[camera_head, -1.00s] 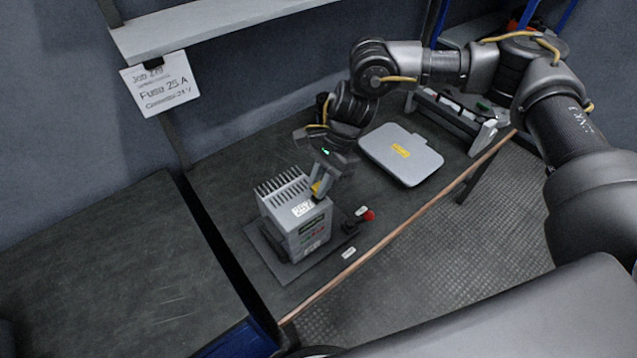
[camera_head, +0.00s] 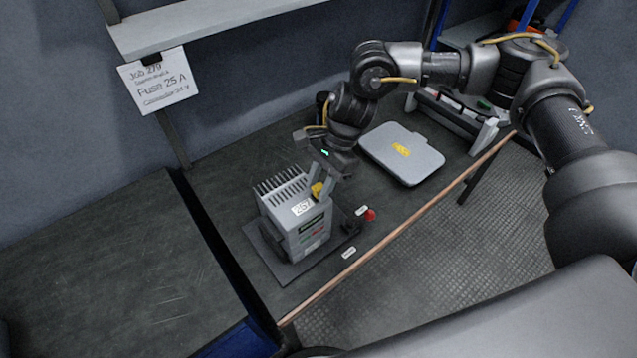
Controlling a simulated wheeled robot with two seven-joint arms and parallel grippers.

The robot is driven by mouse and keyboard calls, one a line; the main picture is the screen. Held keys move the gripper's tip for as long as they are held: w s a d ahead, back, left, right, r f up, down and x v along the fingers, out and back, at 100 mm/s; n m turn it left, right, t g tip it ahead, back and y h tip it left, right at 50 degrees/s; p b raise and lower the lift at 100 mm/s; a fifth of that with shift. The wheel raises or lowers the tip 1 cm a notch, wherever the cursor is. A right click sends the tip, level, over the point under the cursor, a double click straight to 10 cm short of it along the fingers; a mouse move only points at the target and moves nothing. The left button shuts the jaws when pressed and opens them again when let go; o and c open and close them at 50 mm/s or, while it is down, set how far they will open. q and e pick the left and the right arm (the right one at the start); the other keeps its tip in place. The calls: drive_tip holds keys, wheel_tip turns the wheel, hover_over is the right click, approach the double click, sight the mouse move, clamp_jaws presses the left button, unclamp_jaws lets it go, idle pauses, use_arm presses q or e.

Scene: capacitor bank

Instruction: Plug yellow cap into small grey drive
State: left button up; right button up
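The small grey drive (camera_head: 309,238) stands upright on a dark plate, with cooling fins along its top and a white label on its upper front. The yellow cap (camera_head: 317,189) is at the drive's top right edge; it looks to be on the drive, but I cannot tell how deep it sits. My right gripper (camera_head: 322,188) points down over that corner. Its two fingers look spread, with the cap low between or just beside them. The fingers partly hide the cap. My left gripper is not in view.
A red button (camera_head: 369,215) on a dark base stands right of the drive. A closed grey case (camera_head: 402,153) with a yellow label lies farther back on the bench (camera_head: 215,165). A paper sign (camera_head: 160,82) hangs under the shelf. Left of a dark gap, another bench top (camera_head: 110,265) is bare.

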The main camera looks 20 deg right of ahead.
drive_tip(key=shift+o, duration=1.1)
drive_tip(key=b+v, duration=0.2)
drive_tip(key=v, duration=0.9)
drive_tip(key=shift+b, duration=0.4)
drive_tip(key=shift+a+f, duration=0.1)
drive_tip(key=shift+f, duration=0.05)
